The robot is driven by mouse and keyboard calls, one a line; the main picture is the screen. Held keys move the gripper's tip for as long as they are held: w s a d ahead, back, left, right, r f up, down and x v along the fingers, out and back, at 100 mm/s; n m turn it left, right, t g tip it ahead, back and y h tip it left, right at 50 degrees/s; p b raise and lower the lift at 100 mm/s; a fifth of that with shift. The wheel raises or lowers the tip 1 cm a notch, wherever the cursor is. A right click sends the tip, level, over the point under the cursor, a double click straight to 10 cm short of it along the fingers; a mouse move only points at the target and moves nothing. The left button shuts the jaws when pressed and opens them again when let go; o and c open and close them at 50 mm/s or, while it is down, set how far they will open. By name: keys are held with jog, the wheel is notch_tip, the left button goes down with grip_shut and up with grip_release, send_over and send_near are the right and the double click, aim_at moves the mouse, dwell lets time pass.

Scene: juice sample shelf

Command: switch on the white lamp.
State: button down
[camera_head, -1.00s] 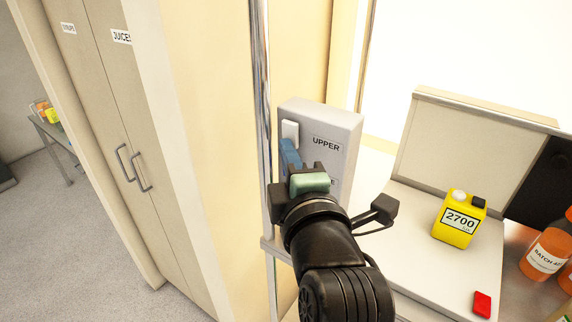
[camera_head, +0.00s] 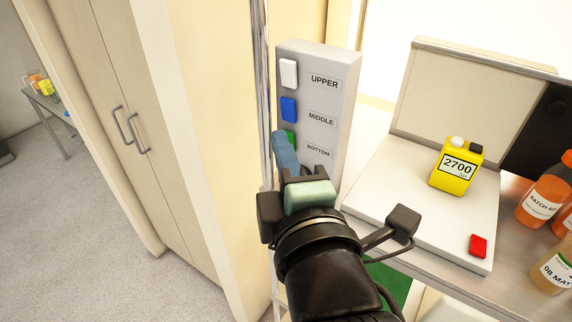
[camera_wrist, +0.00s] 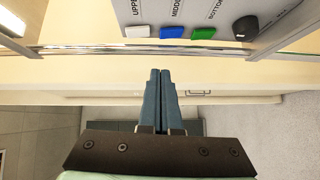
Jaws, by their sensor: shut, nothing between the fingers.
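A grey switch box (camera_head: 345,75) stands beside a metal post, with labels UPPER, MIDDLE and BOTTOM. Its white switch (camera_head: 289,74) is at UPPER, the blue switch (camera_head: 288,109) at MIDDLE, and the green switch (camera_head: 291,138), partly hidden by my fingers, at BOTTOM. My gripper (camera_head: 279,136) is shut and empty, its blue fingertips low in front of the box near the green switch. The wrist view shows the white (camera_wrist: 137,31), blue (camera_wrist: 172,32) and green (camera_wrist: 203,33) switches beyond my fingertips (camera_wrist: 159,73), with a gap between. I cannot make out a white lamp for certain.
The metal post (camera_head: 257,60) runs close to the box's left side. A black knob (camera_wrist: 246,28) shows past the green switch. Right of the box, a white slab (camera_head: 410,190) bears a yellow 2700 container (camera_head: 455,182) and a red block (camera_head: 478,246). Orange bottles (camera_head: 545,195) stand further right.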

jog(key=s+p, duration=0.1)
jog(key=p, duration=0.1)
jog(key=s+p, duration=0.2)
jog(key=shift+d+r, duration=0.1)
jog(key=shift+r, duration=0.25)
jog(key=shift+w, duration=0.1)
dwell(0.3)
